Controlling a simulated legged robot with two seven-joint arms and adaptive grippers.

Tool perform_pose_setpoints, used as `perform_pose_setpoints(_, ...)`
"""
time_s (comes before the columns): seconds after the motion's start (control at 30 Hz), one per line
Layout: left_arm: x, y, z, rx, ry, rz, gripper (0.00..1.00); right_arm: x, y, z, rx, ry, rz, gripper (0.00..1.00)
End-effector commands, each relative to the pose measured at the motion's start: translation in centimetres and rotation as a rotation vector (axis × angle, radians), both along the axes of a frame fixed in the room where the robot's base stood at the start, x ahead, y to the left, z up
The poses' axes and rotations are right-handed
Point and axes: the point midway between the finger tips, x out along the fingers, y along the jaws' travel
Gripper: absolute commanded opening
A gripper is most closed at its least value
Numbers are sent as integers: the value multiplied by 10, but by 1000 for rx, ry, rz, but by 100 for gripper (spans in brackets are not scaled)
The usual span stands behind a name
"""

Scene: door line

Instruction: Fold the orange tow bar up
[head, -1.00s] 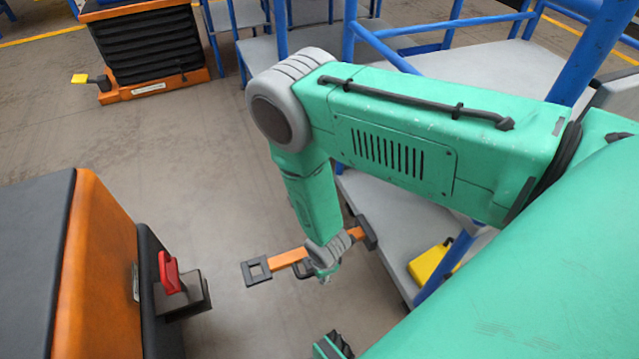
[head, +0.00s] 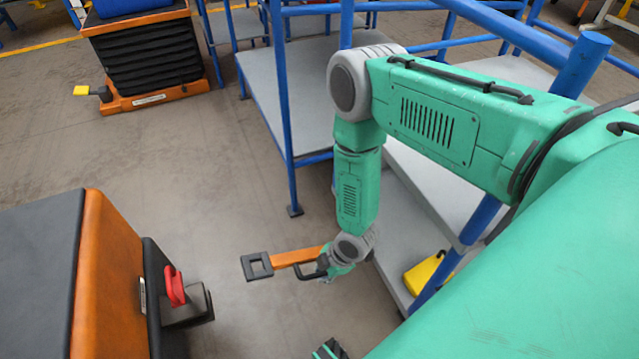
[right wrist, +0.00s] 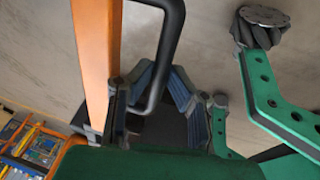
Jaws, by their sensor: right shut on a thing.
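The orange tow bar (head: 295,257) reaches out low over the floor in the middle of the head view. A square black eye (head: 257,266) is at its left end, and its right end is hidden behind my right arm. A bent black handle (head: 312,274) runs along the bar. My right gripper (head: 338,268) is shut on this handle, beside the bar. In the right wrist view the orange bar (right wrist: 97,55) runs down the left, with the black handle (right wrist: 168,55) between the fingers (right wrist: 150,88).
An orange and black cart (head: 108,270) with a red handle (head: 175,287) and a dark hitch stands at left. Grey shelves with blue posts (head: 290,120) stand behind and under my right arm. A yellow object (head: 428,274) lies on a lower shelf. The floor between is open.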

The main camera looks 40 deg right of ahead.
Motion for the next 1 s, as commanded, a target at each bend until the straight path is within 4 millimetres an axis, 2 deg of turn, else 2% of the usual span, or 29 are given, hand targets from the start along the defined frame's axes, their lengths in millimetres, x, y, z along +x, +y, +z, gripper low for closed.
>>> perform_pose_setpoints(0.03,0,0,2,0,0,0,34,0,-6,4,17,-5,-8,0)
perform_pose_setpoints(0.17,0,0,4,0,1,0,34,-1,-7,9,53,-14,-5,0)
perform_pose_setpoints(0.5,0,0,3,0,1,0,34,-1,-8,9,60,-17,-5,0)
perform_pose_setpoints(0.53,0,0,3,0,1,0,34,-1,-8,9,60,-17,-5,21)
perform_pose_setpoints(0.57,0,0,3,0,1,0,34,0,-8,9,59,-17,-4,32)
perform_pose_setpoints(0.6,0,0,3,0,1,0,34,-1,-7,9,59,-17,-4,34)
perform_pose_setpoints(0.87,0,0,3,0,1,0,34,-1,-6,9,61,-16,-2,34)
perform_pose_setpoints(1.0,-2,0,4,0,-2,0,34,-2,-8,16,61,-16,-1,34)
